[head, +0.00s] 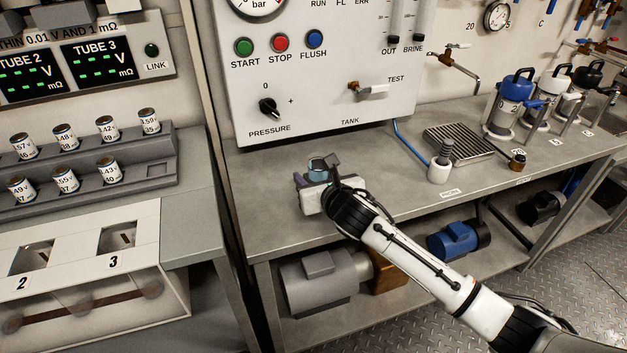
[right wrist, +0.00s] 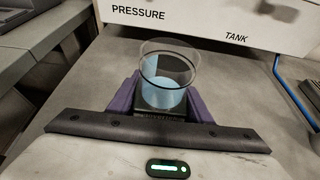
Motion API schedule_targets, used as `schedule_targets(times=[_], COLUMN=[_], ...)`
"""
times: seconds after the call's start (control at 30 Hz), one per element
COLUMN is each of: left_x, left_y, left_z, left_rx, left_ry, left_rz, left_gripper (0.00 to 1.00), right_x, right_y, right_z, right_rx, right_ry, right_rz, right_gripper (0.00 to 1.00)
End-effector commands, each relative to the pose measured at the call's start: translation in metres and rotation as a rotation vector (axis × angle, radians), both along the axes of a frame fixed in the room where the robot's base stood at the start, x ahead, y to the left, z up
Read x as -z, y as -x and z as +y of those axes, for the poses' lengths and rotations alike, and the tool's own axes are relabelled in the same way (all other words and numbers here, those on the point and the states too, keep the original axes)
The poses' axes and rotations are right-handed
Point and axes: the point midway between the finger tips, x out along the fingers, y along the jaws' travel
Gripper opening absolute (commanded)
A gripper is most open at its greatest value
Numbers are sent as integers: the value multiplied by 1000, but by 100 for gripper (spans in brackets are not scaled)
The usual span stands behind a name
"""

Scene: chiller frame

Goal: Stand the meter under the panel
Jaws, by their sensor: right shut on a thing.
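My right gripper (head: 316,178) is low over the grey bench, in front of the white panel (head: 330,75) and near its lower edge. Its purple fingers (right wrist: 160,105) are shut on a clear round cup (right wrist: 168,72) with pale blue inside. The cup looks upright, and its top also shows in the head view (head: 317,162). A dark block with lettering shows below the cup between the fingers. Whether the cup's bottom touches the bench is hidden. I cannot tell from the frames whether this cup is the meter. My left gripper is not in view.
A test tap (head: 372,90) juts from the panel. To the right stand a white holder with a ribbed grey top (head: 441,160), a drain grate (head: 460,145) and several pump-topped bottles (head: 512,100). Bare bench (head: 265,200) lies left of the gripper.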

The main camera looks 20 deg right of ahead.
Motion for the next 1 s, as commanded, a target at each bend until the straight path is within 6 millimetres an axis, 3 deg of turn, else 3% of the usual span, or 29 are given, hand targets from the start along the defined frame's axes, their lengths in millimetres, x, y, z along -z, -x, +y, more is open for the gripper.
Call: schedule_targets(times=[0.4, 0.43, 0.53, 0.87, 1.0], left_x=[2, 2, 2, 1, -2], left_y=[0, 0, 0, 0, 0], left_z=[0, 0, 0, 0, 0], left_rx=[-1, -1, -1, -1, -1], left_ry=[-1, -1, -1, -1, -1], left_rz=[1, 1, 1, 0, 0], left_gripper=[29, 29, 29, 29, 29], right_x=[9, 9, 9, 6, 1], right_y=[0, 0, 0, 0, 12], right_z=[0, 0, 0, 0, -1], right_rx=[-1, -1, 0, -1, -1], right_ry=[2, 2, 1, -1, 2], right_rz=[-3, -1, -1, -2, 0], right_gripper=[13, 50, 64, 64, 64])
